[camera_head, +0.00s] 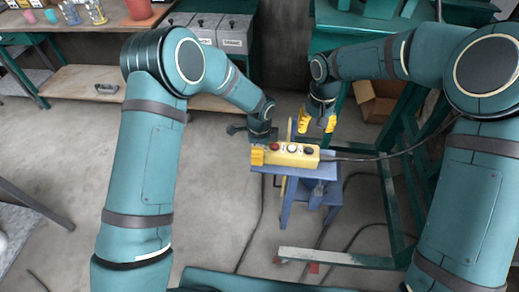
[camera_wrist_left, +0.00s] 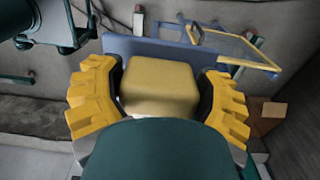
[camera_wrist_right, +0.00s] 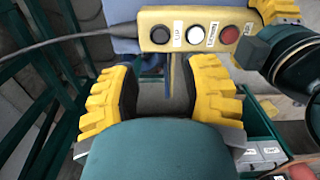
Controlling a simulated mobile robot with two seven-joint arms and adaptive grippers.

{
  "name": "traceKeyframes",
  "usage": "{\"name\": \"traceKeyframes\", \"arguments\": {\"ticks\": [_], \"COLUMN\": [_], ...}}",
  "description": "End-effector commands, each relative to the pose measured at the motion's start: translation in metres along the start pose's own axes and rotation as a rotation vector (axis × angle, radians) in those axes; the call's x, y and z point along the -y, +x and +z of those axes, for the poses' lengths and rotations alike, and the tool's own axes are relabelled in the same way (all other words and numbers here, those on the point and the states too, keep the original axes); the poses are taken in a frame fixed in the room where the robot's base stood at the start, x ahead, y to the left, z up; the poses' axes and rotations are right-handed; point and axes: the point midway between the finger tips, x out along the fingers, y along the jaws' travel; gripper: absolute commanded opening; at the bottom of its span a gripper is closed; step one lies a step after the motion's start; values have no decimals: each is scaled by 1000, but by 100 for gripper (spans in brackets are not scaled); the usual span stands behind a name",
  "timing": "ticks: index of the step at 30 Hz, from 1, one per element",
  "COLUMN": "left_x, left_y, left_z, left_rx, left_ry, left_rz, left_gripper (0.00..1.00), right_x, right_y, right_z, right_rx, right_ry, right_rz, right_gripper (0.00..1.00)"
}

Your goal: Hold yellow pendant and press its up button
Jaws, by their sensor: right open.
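The yellow pendant (camera_head: 299,159) lies across the small blue stand (camera_head: 328,171), with a red, a white and a black button on top. In the right wrist view the pendant (camera_wrist_right: 147,18) shows its black button (camera_wrist_right: 160,35) beside a label that seems to read UP. My left gripper (camera_head: 257,155) is at the pendant's red-button end. In the left wrist view its fingers (camera_wrist_left: 160,85) flank that end closely; whether they press on it is unclear. My right gripper (camera_head: 317,121) is open and empty, behind the pendant near its black-button end, pointing down.
A cable (camera_head: 380,155) runs right from the pendant. Green metal frames (camera_head: 393,190) stand to the right. An open cardboard box (camera_head: 376,105) is behind my right gripper. Grey bins (camera_head: 204,27) and a workbench (camera_head: 85,85) are at the back left.

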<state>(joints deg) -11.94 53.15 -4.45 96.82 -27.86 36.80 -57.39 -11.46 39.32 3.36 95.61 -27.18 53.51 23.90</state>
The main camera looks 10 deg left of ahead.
Motion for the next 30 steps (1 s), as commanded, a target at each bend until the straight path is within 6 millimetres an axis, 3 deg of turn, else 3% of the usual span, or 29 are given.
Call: {"name": "traceKeyframes", "arguments": {"ticks": [5, 9, 30], "left_x": [0, 1, 1], "left_y": [-1, -1, -1], "left_z": [0, 0, -1], "left_rx": [-1, -1, -2], "left_ry": [0, 0, 0], "left_rz": [-2, -2, -2], "left_gripper": [28, 28, 28], "right_x": [0, 0, 0], "right_y": [0, 0, 0], "right_z": [0, 0, 0], "right_rx": [0, 0, 0], "right_ry": [0, 0, 0], "right_rz": [0, 0, 0], "right_gripper": [45, 0, 0]}}
